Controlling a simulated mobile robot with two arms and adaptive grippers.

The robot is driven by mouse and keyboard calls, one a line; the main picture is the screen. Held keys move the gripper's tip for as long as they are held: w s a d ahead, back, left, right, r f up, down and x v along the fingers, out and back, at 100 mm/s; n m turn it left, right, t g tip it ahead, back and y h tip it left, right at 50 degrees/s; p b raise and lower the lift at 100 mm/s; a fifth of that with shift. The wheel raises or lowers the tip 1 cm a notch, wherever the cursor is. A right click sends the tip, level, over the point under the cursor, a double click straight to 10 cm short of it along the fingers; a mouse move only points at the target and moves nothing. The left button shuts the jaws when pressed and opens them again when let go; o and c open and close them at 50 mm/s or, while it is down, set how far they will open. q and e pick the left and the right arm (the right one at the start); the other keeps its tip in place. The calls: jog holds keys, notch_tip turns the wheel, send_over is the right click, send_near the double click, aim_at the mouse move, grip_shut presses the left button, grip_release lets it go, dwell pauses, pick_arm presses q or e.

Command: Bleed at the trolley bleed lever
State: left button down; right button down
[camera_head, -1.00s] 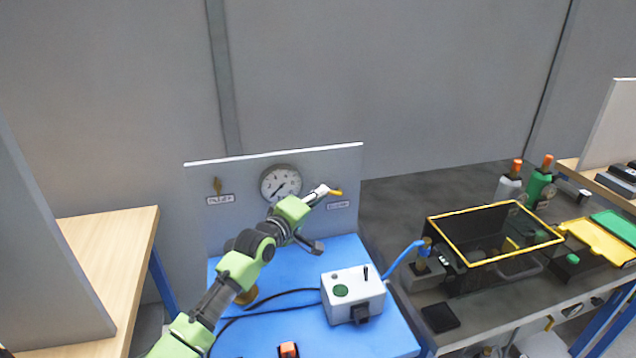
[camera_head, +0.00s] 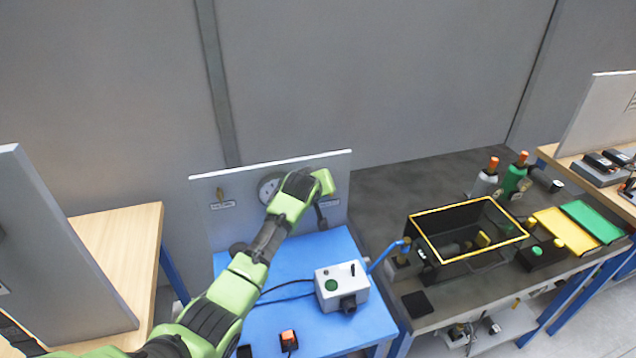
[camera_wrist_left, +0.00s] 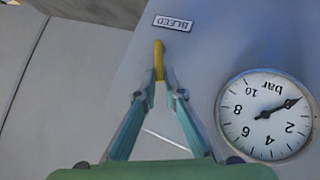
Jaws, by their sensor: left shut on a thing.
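The yellow bleed lever (camera_wrist_left: 158,55) stands out from the grey panel beside the BLEED label (camera_wrist_left: 172,23), which reads upside down in the left wrist view. My left gripper (camera_wrist_left: 158,77) is shut on the lever, its two teal fingers meeting at the lever's lower end. My right gripper is not in view.
The panel stands at the back of a blue trolley top (camera_head: 300,262). A white box (camera_head: 341,287) with a green button sits on it. A dark bench with a yellow-rimmed bin (camera_head: 468,258) stands to the right.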

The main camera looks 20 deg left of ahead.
pick_arm(q)
jog(key=shift+w+d+r+m+g+y+b, duration=0.2)
jog(key=shift+w+d+m+g+y+b, duration=0.25)
jog(key=shift+d+g+y, duration=0.3)
jog(key=shift+w+d+r+m+g+y+b, duration=0.15)
jog(key=shift+w+d+m+g+y+b, duration=0.35)
jog(key=shift+y, duration=0.35)
jog(key=shift+s, duration=0.15)
jog(key=c, duration=2.1)
grip_release()
jog(key=shift+c, duration=0.2)
jog(key=shift+f, duration=0.1)
jog(key=v, duration=1.2)
